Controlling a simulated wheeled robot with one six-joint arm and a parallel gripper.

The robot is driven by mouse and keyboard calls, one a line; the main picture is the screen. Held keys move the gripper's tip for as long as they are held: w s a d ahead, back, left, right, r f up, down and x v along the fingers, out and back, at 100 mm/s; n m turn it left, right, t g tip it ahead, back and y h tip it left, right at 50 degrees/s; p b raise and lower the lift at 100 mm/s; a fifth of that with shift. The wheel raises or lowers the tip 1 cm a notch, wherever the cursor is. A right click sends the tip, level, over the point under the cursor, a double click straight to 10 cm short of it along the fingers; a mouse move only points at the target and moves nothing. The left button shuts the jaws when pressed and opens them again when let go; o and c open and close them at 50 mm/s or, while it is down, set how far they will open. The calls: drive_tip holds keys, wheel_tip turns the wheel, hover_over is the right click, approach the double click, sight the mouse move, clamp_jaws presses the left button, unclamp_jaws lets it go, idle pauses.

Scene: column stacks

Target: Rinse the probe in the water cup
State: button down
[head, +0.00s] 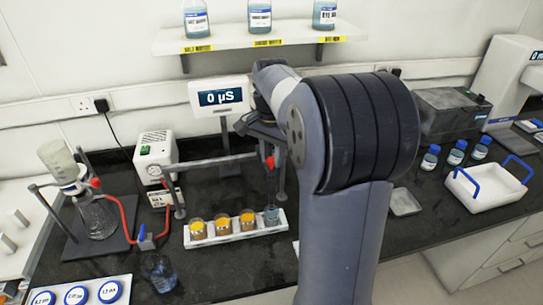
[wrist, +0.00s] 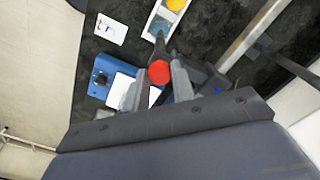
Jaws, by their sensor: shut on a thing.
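My gripper (wrist: 157,82) is shut on the red-capped probe (wrist: 159,71), whose red cap shows between the fingers. In the head view the probe (head: 270,163) hangs roughly upright, with its dark shaft pointing down at the water cup (head: 272,216). The clear, bluish cup sits at the right end of a white tray (head: 205,243). The probe's lower end looks over or at the cup; I cannot tell whether it is inside. Part of my gripper is hidden behind my arm in the head view.
Several cups with orange tops (head: 222,224) stand left of the water cup. A display (head: 221,97) behind reads 0 µS. A clamp stand with a flask (head: 97,216) is at left. Blue-capped bottles (head: 455,153) and a blue-handled white tray (head: 487,188) are at right.

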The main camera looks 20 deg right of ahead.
drive_tip(key=shift+w+r+p, duration=0.1)
drive_tip(key=shift+r+p, duration=0.2)
drive_tip(key=shift+r, duration=0.7)
drive_tip(key=c, duration=1.4)
unclamp_jaws()
drive_tip(key=shift+o, duration=1.2)
wheel_tip(320, 180, up, 11)
drive_tip(key=shift+f+b, duration=0.15)
drive_tip(key=shift+b, duration=0.3)
